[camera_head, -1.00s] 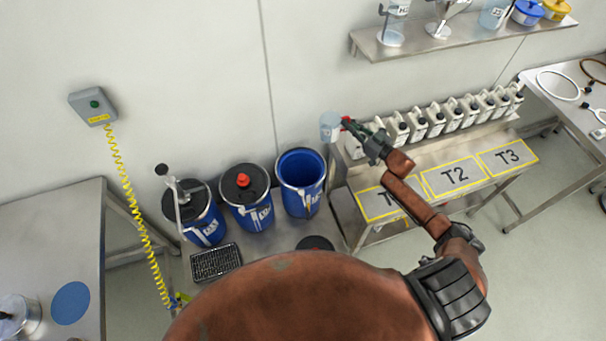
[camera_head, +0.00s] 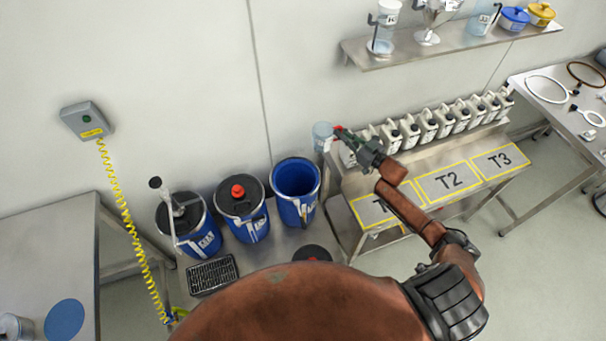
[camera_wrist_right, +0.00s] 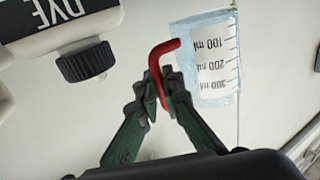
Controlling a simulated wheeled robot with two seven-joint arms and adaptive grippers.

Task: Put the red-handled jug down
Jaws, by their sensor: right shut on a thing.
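The red-handled jug (camera_head: 322,137) is a clear, pale blue measuring jug with a red handle. It is in the air near the left end of the row of white canisters, above and right of the open blue drum. In the right wrist view the jug (camera_wrist_right: 211,60) shows a scale of 100, 200 and 300 ml, with the numbers upside down. My right gripper (camera_head: 347,139) is shut on its red handle (camera_wrist_right: 160,66), the fingertips meeting around it. My left gripper is not in view.
White canisters (camera_head: 427,124) line the back of the steel bench with yellow-framed areas T2 (camera_head: 449,181) and T3. The open blue drum (camera_head: 296,190) stands below the jug, beside two lidded drums. A wall shelf (camera_head: 455,45) holds vessels above. A drip grate (camera_head: 212,274) lies lower left.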

